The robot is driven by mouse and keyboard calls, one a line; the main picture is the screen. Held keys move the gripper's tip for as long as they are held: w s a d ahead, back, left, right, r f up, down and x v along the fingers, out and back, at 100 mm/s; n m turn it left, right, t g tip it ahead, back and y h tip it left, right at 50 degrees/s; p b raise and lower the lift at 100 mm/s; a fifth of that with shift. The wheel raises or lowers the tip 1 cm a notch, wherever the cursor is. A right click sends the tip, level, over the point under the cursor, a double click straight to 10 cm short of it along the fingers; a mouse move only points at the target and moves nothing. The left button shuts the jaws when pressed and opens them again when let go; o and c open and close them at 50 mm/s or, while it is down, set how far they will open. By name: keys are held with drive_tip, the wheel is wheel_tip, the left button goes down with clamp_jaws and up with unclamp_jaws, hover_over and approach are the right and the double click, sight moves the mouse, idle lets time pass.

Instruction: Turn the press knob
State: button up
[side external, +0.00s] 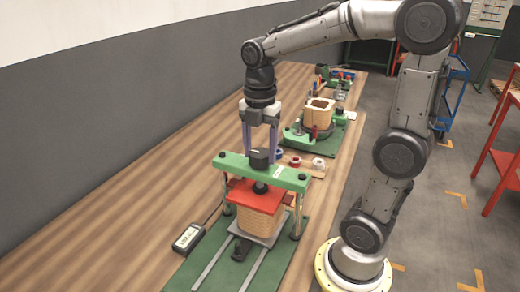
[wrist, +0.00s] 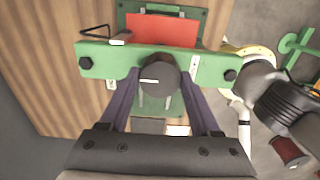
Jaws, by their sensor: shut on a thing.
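The press knob (wrist: 160,76) is a dark round knob with a white mark, on top of the green crossbar (wrist: 110,60) of the press. In the side external view the knob (side external: 261,158) sits at the middle of the crossbar (side external: 232,165). My gripper (wrist: 158,82) comes from above with one finger on each side of the knob and is shut on it. Below the crossbar is a red plate (side external: 250,192), over a tan coil block (side external: 258,221). The red plate (wrist: 162,30) also shows beyond the crossbar in the wrist view.
A small dark meter with a display (side external: 188,238) lies on the wooden bench (side external: 130,225) left of the press. Behind the press are tape rolls (side external: 295,161) and another coil on a green fixture (side external: 319,112). The bench's left side is mostly clear.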

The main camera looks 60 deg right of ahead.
drive_tip(key=c, duration=0.5)
drive_tip(key=shift+m, duration=0.3)
